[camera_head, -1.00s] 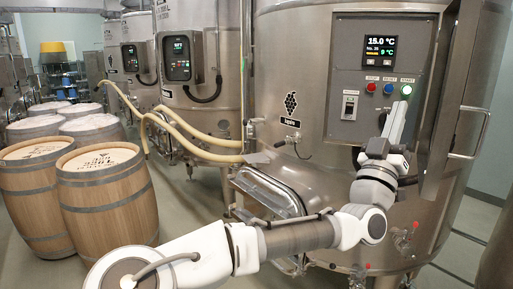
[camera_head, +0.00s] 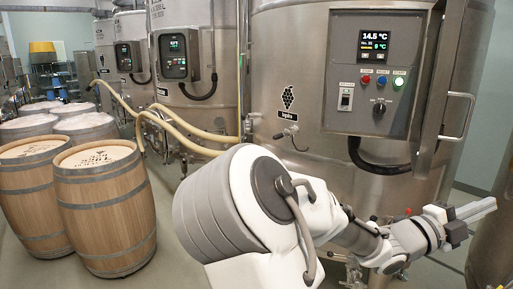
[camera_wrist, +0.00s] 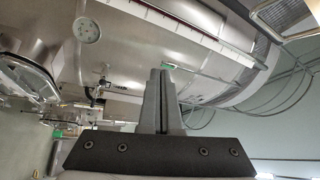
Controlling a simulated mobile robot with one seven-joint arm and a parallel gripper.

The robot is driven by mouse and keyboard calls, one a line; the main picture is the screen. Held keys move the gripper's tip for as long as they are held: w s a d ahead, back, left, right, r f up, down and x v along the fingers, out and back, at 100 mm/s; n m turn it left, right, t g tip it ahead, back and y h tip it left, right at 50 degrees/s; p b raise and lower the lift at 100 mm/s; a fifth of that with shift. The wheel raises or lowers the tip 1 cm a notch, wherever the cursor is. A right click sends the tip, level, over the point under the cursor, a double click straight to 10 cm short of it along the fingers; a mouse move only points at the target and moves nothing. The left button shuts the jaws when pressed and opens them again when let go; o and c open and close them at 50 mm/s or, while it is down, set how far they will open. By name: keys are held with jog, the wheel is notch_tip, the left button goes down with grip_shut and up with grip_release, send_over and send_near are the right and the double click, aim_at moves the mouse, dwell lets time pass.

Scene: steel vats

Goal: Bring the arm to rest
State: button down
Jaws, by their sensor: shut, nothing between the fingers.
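My arm is folded low in front of the nearest steel vat. My gripper (camera_head: 474,210) is at the right of the head view, pointing right, below the vat's control panel (camera_head: 371,75) and apart from it. In the wrist view the two fingers of my gripper (camera_wrist: 162,85) stand together, shut with nothing between them. The panel's display reads 14.5 °C above a green line, and its rightmost button (camera_head: 399,82) glows green.
The large steel vat (camera_head: 300,60) stands close behind my arm. Wooden barrels (camera_head: 105,205) stand at the left. Yellow hoses (camera_head: 180,125) hang along the vats behind. Another vat edge (camera_head: 492,235) is at the far right.

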jog(key=s+f+m+g+y+b, duration=0.1)
jog(key=s+f+m+g+y, duration=0.4)
jog(key=f+m, duration=0.7)
jog(key=s+a+f+m+y+b, duration=0.2)
jog(key=s+a+f+m+y, duration=0.3)
jog(key=a+f+m+y, duration=0.45)
jog(key=s+a+r+m+t+y+b, duration=0.1)
jog(key=a+r+m+t+y, duration=0.2)
jog(key=a+m, duration=0.7)
jog(key=s+a+r+m+t+y+b, duration=0.1)
jog(key=a+r+m+t+y, duration=0.2)
jog(key=a+m, duration=0.6)
notch_tip(320, 180, up, 2)
jog(key=a+t, duration=0.1)
jog(key=a, duration=0.1)
jog(key=shift+a+m+t, duration=0.35)
jog(key=shift+t, duration=0.05)
